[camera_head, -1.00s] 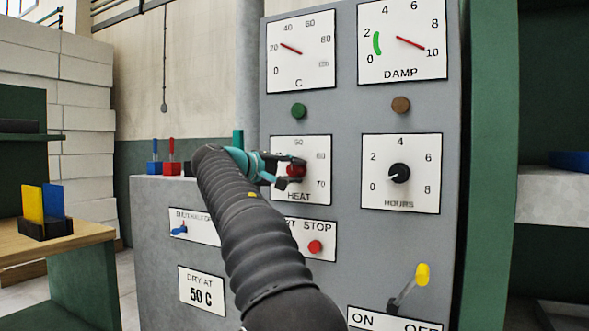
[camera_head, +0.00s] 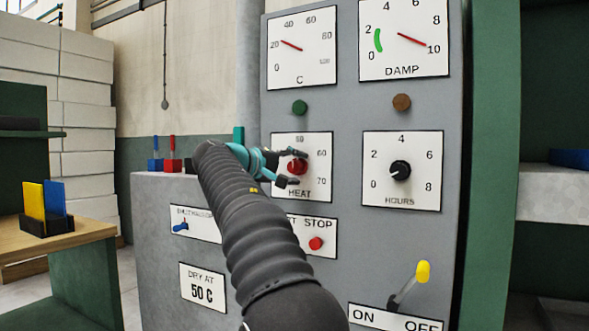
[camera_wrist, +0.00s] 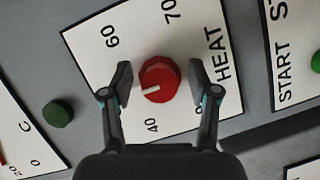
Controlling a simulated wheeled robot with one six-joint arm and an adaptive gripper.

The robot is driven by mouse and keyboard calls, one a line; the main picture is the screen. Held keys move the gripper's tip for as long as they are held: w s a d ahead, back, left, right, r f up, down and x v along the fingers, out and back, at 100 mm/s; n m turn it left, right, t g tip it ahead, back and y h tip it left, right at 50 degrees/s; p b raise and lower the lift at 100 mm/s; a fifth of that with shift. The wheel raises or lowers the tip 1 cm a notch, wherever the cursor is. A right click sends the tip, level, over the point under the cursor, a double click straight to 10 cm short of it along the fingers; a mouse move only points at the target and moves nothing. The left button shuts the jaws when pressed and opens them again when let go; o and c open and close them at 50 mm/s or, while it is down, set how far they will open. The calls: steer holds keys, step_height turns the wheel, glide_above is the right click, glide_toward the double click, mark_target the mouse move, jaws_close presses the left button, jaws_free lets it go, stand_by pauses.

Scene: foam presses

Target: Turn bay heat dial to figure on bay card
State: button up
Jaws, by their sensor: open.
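The red heat dial (camera_head: 297,166) sits on the white HEAT plate (camera_head: 319,185) of the grey panel. In the wrist view the dial (camera_wrist: 165,72) has a white pointer mark aimed left and slightly down, between the 40 and the 60. The 50 is not visible there; in the head view it shows at the plate's top. My gripper (camera_head: 291,168) is open around the dial. In the wrist view its fingers (camera_wrist: 160,86) stand either side of the dial, with a gap on each side. The bay card (camera_head: 202,288) reads DRY AT 50 C.
The black HOURS dial (camera_head: 400,170) is to the right. The red STOP button (camera_head: 316,244) is below, and a yellow-tipped ON/OFF lever (camera_head: 422,272) is lower right. A dark green button (camera_wrist: 57,113) shows beside the HEAT plate. A wooden table (camera_head: 60,250) is at left.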

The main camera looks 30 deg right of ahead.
steer(key=shift+a, duration=0.1)
steer(key=v, duration=1.2)
steer(key=shift+w, duration=0.1)
